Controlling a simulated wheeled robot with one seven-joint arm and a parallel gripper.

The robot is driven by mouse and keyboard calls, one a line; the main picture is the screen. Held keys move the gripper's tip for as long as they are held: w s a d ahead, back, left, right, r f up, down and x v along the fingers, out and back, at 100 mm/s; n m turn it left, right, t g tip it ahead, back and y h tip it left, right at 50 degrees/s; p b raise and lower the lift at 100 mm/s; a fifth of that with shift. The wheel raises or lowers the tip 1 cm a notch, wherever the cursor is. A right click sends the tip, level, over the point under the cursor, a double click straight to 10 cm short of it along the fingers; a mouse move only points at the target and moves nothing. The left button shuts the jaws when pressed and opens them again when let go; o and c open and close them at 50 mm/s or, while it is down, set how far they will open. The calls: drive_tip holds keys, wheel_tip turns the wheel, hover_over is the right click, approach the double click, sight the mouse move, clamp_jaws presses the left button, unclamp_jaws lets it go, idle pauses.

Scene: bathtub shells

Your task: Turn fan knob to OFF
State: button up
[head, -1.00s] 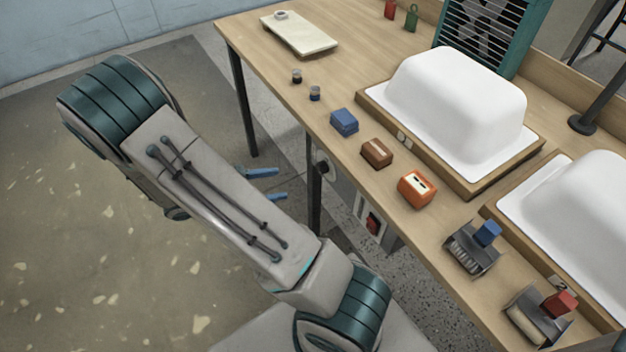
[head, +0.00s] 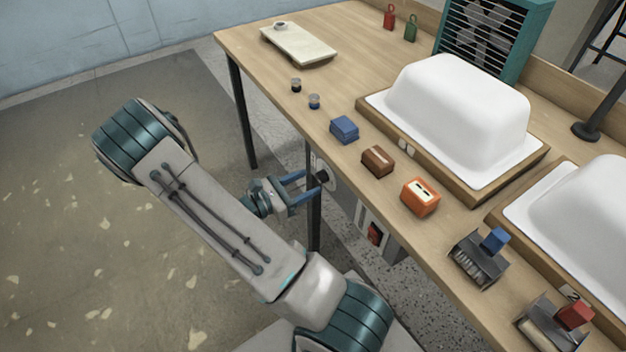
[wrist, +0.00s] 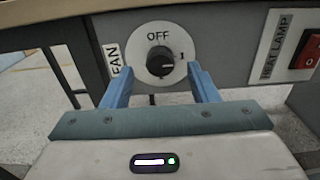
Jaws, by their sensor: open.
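The fan knob (wrist: 160,62) is a round black knob on a pale round dial plate, with OFF printed above it and a 1 at its right. I cannot tell for certain where its pointer is turned. A FAN label (wrist: 115,68) stands left of the dial. In the head view the knob (head: 321,177) shows as a dark stub under the table's front edge. My gripper (wrist: 161,82) is open, its two blue fingers on either side of the knob in the picture. I cannot tell whether they touch it. The teal fan (head: 488,40) stands at the table's back.
A red heat lamp switch (wrist: 305,50) sits right of the dial. The table edge (head: 270,112) runs above the knob, and a dark table leg (head: 314,222) stands close to my gripper. Blue, brown and orange blocks and white tub shells (head: 460,110) rest on top.

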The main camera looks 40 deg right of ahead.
sight(318, 178)
drive_tip(key=shift+s+d, duration=0.1)
drive_tip(key=shift+d, duration=1.4)
drive_tip(key=shift+c, duration=0.3)
drive_tip(key=c, duration=0.9)
